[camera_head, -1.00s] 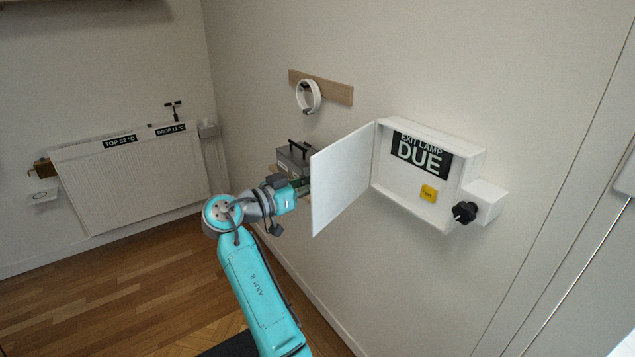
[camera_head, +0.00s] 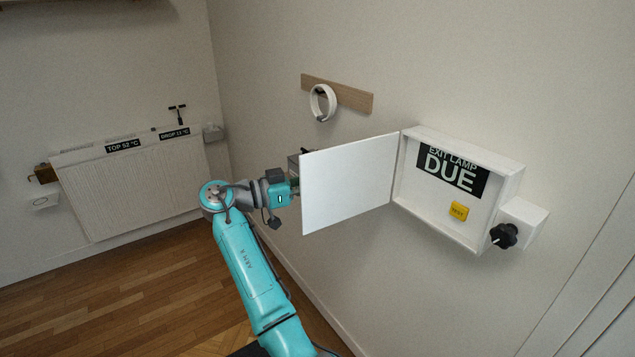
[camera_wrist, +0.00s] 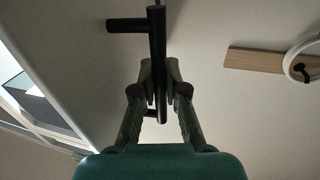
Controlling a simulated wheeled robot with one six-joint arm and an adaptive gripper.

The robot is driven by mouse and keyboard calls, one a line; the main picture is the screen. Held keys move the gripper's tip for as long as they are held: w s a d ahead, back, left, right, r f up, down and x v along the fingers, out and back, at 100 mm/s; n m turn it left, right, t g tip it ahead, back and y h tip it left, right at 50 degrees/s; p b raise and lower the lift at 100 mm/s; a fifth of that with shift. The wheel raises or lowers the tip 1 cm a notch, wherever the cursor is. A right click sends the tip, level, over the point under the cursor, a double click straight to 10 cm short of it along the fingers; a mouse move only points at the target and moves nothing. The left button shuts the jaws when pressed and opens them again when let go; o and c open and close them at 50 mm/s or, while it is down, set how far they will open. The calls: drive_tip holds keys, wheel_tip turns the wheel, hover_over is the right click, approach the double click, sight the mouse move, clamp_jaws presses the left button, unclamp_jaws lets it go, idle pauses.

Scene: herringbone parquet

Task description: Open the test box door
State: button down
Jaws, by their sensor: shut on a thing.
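The test box (camera_head: 505,165) is on the wall, with its white door (camera_head: 350,183) swung wide open to the left. Inside are a black "EXIT LAMP DUE" panel (camera_head: 452,172) and a yellow TEST button (camera_head: 458,211). My gripper (camera_wrist: 160,92) is at the door's free left edge in the head view, its fingertips hidden there behind the door. In the wrist view its two fingers are shut on a dark bar handle (camera_wrist: 157,45) with a short post to the left at its far end.
A black knob (camera_head: 504,236) is on a small white housing to the right of the box. A white ring (camera_head: 322,103) hangs on a wooden rail (camera_head: 345,94) above the door. A radiator (camera_head: 135,185) stands at the left.

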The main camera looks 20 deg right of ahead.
drive_tip(key=c, duration=1.5)
unclamp_jaws()
drive_tip(key=a, duration=1.2)
drive_tip(key=shift+w, duration=0.3)
drive_tip(key=shift+f, duration=0.1)
